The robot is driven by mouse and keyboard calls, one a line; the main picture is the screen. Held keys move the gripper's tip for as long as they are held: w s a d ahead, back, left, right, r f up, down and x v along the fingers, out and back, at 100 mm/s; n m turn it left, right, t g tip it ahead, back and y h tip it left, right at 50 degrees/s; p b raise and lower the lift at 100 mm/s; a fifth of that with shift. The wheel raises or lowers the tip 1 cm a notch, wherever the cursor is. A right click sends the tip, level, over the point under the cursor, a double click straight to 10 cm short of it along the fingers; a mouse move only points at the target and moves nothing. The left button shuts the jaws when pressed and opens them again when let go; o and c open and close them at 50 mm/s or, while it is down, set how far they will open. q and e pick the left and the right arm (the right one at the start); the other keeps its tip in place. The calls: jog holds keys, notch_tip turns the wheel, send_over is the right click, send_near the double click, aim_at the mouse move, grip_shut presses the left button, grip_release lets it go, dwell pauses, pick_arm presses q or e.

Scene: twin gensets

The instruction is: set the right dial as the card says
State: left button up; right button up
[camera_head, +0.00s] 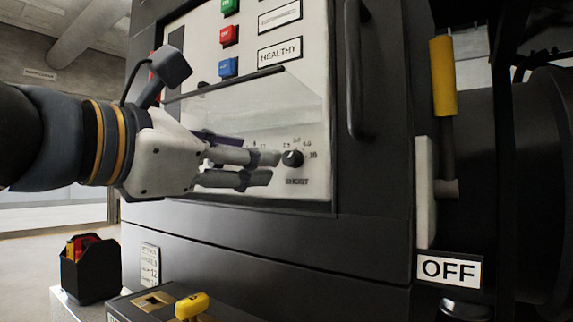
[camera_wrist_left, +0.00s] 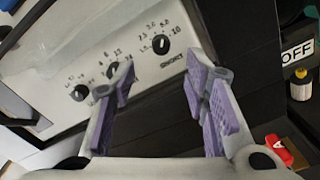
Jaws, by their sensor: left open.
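The right dial (camera_head: 292,158) is a small black knob low on the pale panel, with a printed scale around it ending in 10. In the left wrist view the right dial (camera_wrist_left: 161,43) shows between and beyond the fingertips. A middle dial (camera_wrist_left: 113,69) and a left dial (camera_wrist_left: 80,92) sit beside it. My left gripper (camera_head: 273,167) is open, its fingers pointing at the right dial; in the wrist view the open gripper (camera_wrist_left: 160,64) holds nothing. A small card (camera_head: 149,265) is on the lower cabinet front; its print is mostly too small to read. My right gripper is out of view.
A clear cover (camera_head: 265,105) tilts out over the dials, above my left gripper. A vertical handle (camera_head: 356,80) stands right of the panel. Below are a yellow-handled part (camera_head: 191,306), a black holder (camera_head: 90,270) and an OFF sign (camera_head: 449,270).

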aim_at(288, 159)
pick_arm(q)
jog(key=x, duration=0.8)
jog(key=shift+f, duration=0.1)
grip_shut()
